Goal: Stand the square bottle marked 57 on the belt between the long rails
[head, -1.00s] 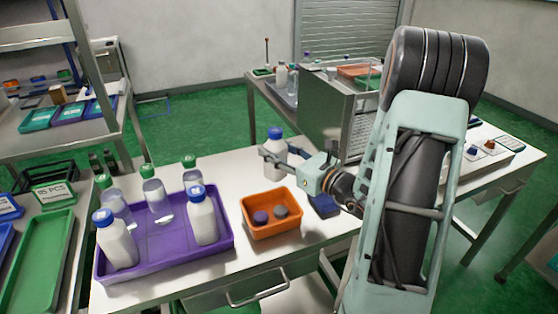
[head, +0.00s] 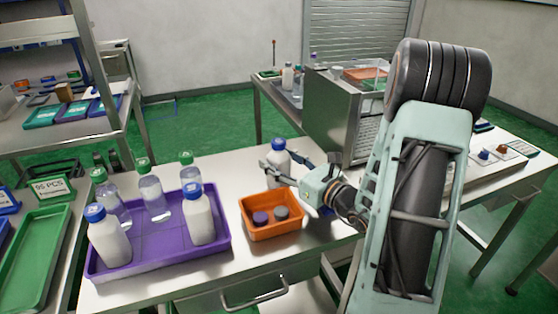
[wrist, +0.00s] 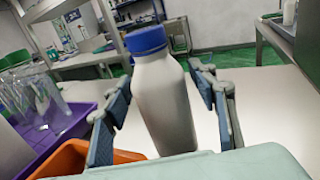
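A white bottle with a blue cap (head: 279,155) is upright behind the orange bin; it fills the middle of the wrist view (wrist: 165,105). No number is readable on it. Two more white blue-capped bottles stand in the purple tray (head: 165,252), one at the left (head: 108,240) and one at the right (head: 199,218). I cannot make out the belt or long rails.
Clear green-capped bottles (head: 152,192) stand in the tray's back part. The orange bin (head: 272,228) holds two small round pieces. A grey metal cabinet (head: 330,115) stands behind my gripper. A green tray (head: 38,245) lies at left. Bare table lies right of the bin.

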